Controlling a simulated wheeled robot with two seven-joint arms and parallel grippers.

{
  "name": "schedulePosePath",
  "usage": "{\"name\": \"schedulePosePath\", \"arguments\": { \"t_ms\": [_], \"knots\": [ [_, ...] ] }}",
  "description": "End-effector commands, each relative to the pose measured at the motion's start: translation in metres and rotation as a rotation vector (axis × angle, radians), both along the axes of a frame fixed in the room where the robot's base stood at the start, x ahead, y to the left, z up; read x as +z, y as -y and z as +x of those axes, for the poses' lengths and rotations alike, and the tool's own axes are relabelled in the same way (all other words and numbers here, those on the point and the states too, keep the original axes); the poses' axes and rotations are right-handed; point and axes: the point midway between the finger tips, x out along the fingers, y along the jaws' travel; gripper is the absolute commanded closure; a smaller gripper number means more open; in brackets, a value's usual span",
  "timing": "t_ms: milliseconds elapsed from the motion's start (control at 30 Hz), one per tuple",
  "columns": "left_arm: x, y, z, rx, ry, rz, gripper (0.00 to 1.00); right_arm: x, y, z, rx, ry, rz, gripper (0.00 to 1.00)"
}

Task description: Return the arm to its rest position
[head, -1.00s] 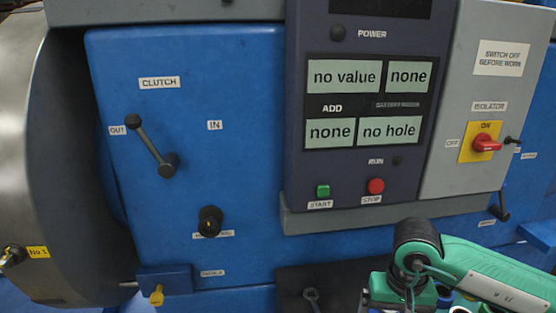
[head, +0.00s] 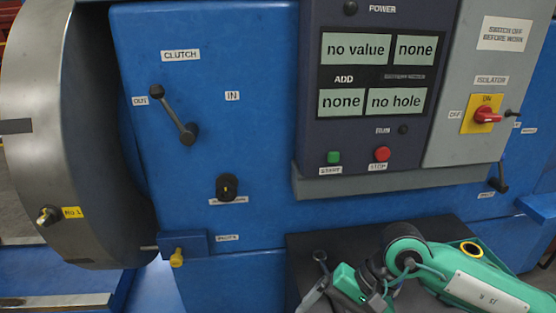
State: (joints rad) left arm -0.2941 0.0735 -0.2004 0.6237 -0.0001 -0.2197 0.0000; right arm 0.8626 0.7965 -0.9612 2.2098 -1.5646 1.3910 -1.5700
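My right arm (head: 480,285), green and dark grey, comes in from the lower right. It bends at a dark round joint over the black mat in front of the blue machine. The grey end of this arm, with my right gripper (head: 315,297), is at the bottom edge and partly cut off. I cannot tell whether its fingers are open or shut, and I see nothing clearly held in it. My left arm and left gripper are not in view.
The blue machine (head: 240,130) fills the back, with a clutch lever (head: 174,116), a dark control panel (head: 350,165) and a red isolator switch (head: 487,115). A grey rotor drum (head: 50,120) stands at left.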

Motion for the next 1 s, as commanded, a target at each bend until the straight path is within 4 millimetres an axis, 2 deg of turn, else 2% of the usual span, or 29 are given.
{"name": "schedulePosePath", "arguments": {
  "t_ms": [133,200,300,433,600,700,833,967,1000],
  "knots": [
    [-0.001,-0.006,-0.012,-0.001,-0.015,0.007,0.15,0.024,-0.052,-0.026,-0.109,-0.2,0.283,0.07],
    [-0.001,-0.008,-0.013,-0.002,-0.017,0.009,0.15,0.045,-0.075,-0.035,-0.181,-0.333,0.438,0.07],
    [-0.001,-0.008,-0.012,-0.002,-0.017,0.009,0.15,0.08,-0.096,-0.041,-0.293,-0.545,0.651,0.07],
    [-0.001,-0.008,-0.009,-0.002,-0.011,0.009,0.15,0.124,-0.105,-0.033,-0.448,-0.852,0.903,0.07],
    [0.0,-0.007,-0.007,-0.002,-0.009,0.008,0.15,0.162,-0.087,-0.001,-0.659,-1.294,1.202,0.07],
    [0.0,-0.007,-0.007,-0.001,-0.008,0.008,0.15,0.169,-0.064,0.024,-0.785,-1.57,1.363,0.07],
    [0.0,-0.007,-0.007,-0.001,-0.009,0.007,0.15,0.154,-0.025,0.057,-0.951,-1.94,1.558,0.07],
    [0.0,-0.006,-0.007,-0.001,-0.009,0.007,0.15,0.115,0.018,0.081,-1.116,-2.314,1.745,0.07],
    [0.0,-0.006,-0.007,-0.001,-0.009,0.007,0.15,0.099,0.03,0.085,1.094,2.28,-1.69,0.07]
  ]
}}
